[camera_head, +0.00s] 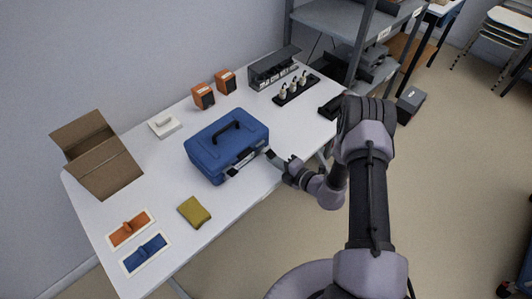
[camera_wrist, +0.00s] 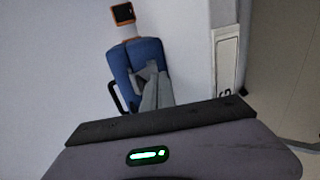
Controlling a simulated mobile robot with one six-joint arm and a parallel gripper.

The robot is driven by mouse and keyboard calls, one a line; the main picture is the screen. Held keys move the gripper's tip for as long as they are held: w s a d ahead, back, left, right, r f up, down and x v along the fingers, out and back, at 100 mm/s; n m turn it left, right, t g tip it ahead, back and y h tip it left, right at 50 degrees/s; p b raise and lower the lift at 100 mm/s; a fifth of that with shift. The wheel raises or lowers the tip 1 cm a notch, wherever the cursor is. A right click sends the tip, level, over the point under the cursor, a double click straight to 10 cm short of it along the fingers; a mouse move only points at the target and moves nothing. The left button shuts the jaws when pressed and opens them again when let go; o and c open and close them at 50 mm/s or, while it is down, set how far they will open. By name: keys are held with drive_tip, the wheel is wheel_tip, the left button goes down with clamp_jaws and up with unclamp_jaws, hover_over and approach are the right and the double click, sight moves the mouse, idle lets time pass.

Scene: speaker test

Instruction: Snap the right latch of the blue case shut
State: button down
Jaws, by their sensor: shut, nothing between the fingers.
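The blue case (camera_head: 222,148) lies closed on the white table, its dark handle on top. It also shows in the wrist view (camera_wrist: 124,58). One dark latch (camera_head: 232,172) shows at the left of its front side. My gripper (camera_head: 270,154) is at the right end of that front side, close to the case's right front corner. In the wrist view my gripper (camera_wrist: 152,76) is shut and empty, with its fingertips over or against the case; I cannot tell if they touch.
Behind the case stand two orange speakers (camera_head: 203,96) and a white device (camera_head: 165,126). An open cardboard box (camera_head: 98,160) is at the left. A yellow sponge-like block (camera_head: 194,211) lies in front on the table (camera_head: 150,190).

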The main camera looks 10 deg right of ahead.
drive_tip(key=f+v, duration=0.1)
drive_tip(key=v, duration=0.5)
drive_tip(key=shift+s+d+f+p, duration=0.2)
drive_tip(key=shift+s+d+p, duration=0.15)
drive_tip(key=shift+s+p, duration=0.1)
drive_tip(key=s+a+r+n+g+y, duration=0.1)
drive_tip(key=a+r+n+g+y, duration=0.2)
drive_tip(key=r+n, duration=0.5)
drive_tip(key=s+a+r+n+g+y, duration=0.1)
drive_tip(key=a+r+n+g, duration=0.2)
drive_tip(key=a+r+n, duration=0.5)
drive_tip(key=s+a+r+n+g+h, duration=0.1)
drive_tip(key=s+r+n+g+h, duration=0.4)
drive_tip(key=s+r+n, duration=0.95)
drive_tip(key=s+d+r+n+t+h, duration=0.4)
drive_tip(key=s+d+r+n+h, duration=0.2)
drive_tip(key=n, duration=0.6)
drive_tip(key=shift+s+d+r+t, duration=0.3)
drive_tip(key=shift+s+d, duration=0.4)
drive_tip(key=shift+s, duration=0.15)
